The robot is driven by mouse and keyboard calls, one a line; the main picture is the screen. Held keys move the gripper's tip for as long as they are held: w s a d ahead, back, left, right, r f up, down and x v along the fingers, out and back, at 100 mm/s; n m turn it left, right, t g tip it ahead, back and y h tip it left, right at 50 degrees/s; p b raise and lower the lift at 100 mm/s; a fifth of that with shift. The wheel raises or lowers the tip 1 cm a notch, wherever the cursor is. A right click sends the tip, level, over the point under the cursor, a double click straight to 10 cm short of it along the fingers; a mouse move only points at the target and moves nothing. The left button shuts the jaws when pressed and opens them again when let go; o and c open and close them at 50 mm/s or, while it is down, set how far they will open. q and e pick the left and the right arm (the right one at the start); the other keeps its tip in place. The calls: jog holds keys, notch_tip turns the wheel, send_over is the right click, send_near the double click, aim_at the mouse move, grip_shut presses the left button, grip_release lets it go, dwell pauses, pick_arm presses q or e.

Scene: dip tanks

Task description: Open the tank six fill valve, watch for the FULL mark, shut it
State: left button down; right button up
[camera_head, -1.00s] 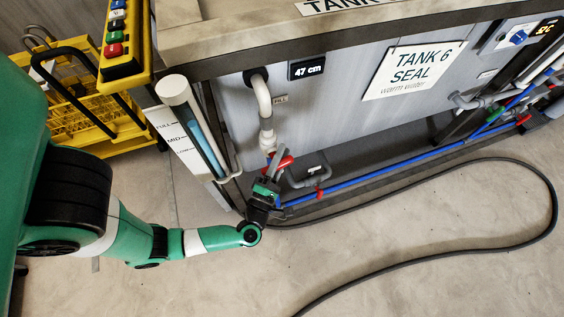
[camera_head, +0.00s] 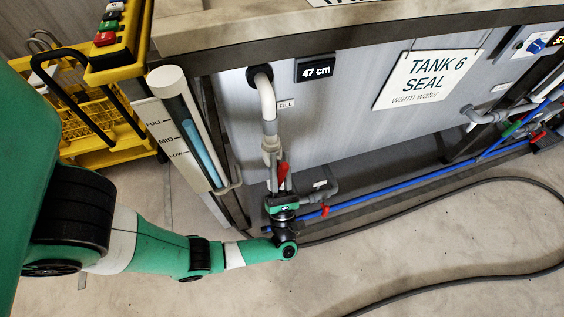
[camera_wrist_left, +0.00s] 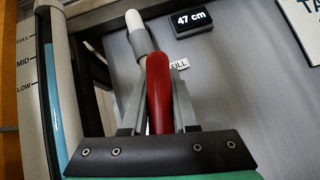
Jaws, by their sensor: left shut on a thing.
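The tank six fill valve's red handle (camera_head: 284,176) is at the lower end of the white fill pipe (camera_head: 268,105). My left gripper (camera_head: 282,197) is shut on this handle; in the left wrist view the red handle (camera_wrist_left: 158,92) stands between its two fingers, roughly in line with the pipe. The level tube (camera_head: 200,140) has blue liquid in it, its top appearing between MID and FULL on the mark card (camera_head: 160,125). The display (camera_head: 315,70) reads 47 cm. The "TANK 6 SEAL" sign (camera_head: 428,78) is on the tank wall. My right gripper is not in view.
A blue pipe (camera_head: 400,181) with red levers runs low along the tank. A black hose (camera_head: 440,208) loops over otherwise open floor.

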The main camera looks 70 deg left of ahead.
pick_arm(q)
jog(key=shift+s+n+g+y, duration=0.15)
jog(key=shift+n+g+y, duration=0.1)
jog(key=shift+n+g, duration=1.45)
jog(key=shift+s+n+g+y, duration=0.1)
jog(key=shift+n+g+y, duration=0.15)
jog(key=shift+n+g, duration=1.45)
jog(key=shift+n, duration=0.4)
jog(key=c, duration=0.7)
grip_release()
